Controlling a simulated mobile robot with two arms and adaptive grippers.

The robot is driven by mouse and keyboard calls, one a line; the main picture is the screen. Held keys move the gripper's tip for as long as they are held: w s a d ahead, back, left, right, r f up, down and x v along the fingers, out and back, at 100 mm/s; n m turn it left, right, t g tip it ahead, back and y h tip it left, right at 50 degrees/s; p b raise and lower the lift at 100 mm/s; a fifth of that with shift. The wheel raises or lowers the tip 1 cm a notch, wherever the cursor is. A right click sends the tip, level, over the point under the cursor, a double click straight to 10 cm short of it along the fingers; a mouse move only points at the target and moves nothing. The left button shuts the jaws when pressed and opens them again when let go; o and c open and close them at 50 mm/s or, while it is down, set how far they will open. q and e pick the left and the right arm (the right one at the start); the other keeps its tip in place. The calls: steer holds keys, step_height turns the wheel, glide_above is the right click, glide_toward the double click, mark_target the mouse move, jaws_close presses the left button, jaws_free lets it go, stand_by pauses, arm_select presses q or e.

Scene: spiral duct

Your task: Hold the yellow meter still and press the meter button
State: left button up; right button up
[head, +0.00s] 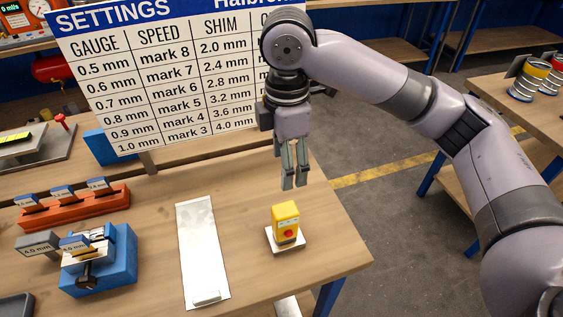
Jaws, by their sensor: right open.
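The yellow meter (285,217) stands upright on a small white base (271,243) near the right end of the wooden table. Its front face has a red round button (289,234) low down and a dark patch near it. My right gripper (294,186) hangs fingers down above and just behind the meter, apart from it. Its fingers are open, with nothing between them. My left gripper is not in view.
A silver sheet strip (196,255) lies left of the meter. A blue vise-like fixture (118,262) and an orange rack (84,209) with labelled gauges are further left. A settings board (170,75) stands behind. The table's right edge is close to the meter.

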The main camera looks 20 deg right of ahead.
glide_toward(285, 209)
steer(key=shift+s+p, duration=0.1)
steer(key=shift+p, duration=0.35)
step_height(285, 209, down, 12)
steer(key=shift+f+p, duration=0.15)
steer(key=shift+p, duration=0.75)
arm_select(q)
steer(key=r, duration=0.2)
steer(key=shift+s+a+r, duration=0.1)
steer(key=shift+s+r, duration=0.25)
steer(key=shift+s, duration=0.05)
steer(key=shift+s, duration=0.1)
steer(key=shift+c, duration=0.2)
arm_select(e)
steer(key=c, duration=1.4)
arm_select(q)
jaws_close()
